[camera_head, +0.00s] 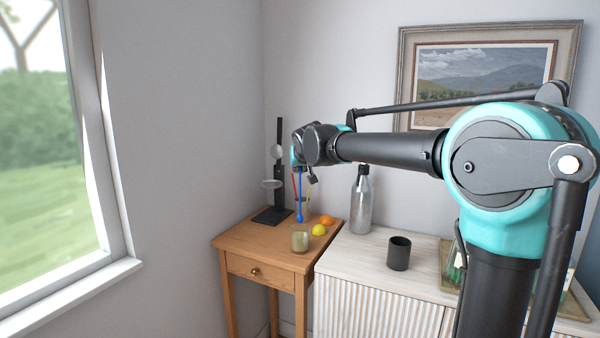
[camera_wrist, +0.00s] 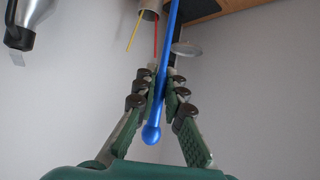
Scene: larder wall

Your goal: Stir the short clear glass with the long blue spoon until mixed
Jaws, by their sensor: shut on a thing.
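The long blue spoon (camera_head: 300,197) hangs roughly upright from my gripper (camera_head: 301,172), its lower end above the small wooden table. In the wrist view my gripper (camera_wrist: 161,88) is shut on the blue spoon (camera_wrist: 163,80), whose rounded end (camera_wrist: 151,134) lies between the fingers. The short clear glass (camera_head: 300,240) stands upright near the front of the small table, with a pale greenish content. The spoon's lower end shows just above the glass in the head view and looks apart from it. The glass is not identifiable in the wrist view.
A holder (camera_wrist: 149,9) has a red and a yellow stick. A lemon (camera_head: 319,230) and an orange (camera_head: 327,220) lie right of the glass. A black stand (camera_head: 279,180) is behind. A bottle (camera_head: 360,205) and black cup (camera_head: 399,253) stand on the white cabinet (camera_head: 345,258).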

